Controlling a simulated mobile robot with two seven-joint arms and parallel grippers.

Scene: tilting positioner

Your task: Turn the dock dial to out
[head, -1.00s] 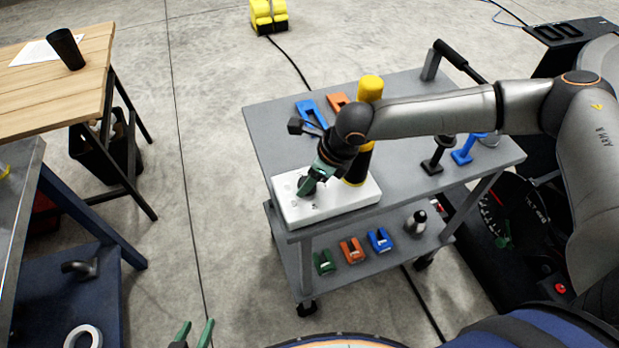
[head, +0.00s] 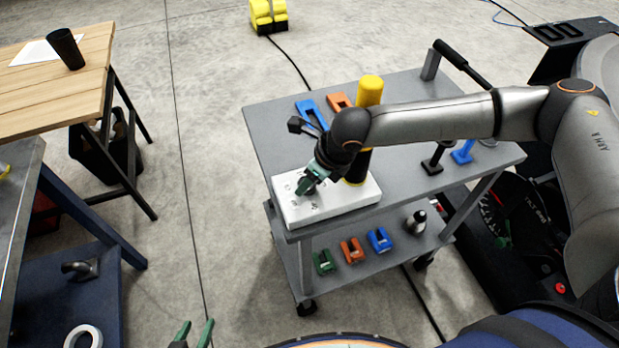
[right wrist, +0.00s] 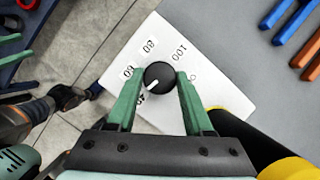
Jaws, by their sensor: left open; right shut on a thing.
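A white dial box (head: 335,206) lies on the near left corner of the grey cart's top; it also fills the middle of the right wrist view (right wrist: 205,88). Its round black dial (right wrist: 159,76) has a white pointer aimed down and left in that view, close to a number that looks like 40. Other printed marks around it look like 60, 80 and 100; no word is readable. My right gripper (right wrist: 159,92) is shut on the dial, one green finger on each side; in the head view it hides the dial. My left gripper (head: 194,334) is open and empty at the bottom edge.
A yellow-topped black post (head: 370,92) stands right behind the box, close to my right wrist. Blue (head: 312,112) and orange (head: 338,101) pieces lie on the cart top (head: 270,130). Smaller coloured pieces sit on its lower shelf. A wooden table stands at left.

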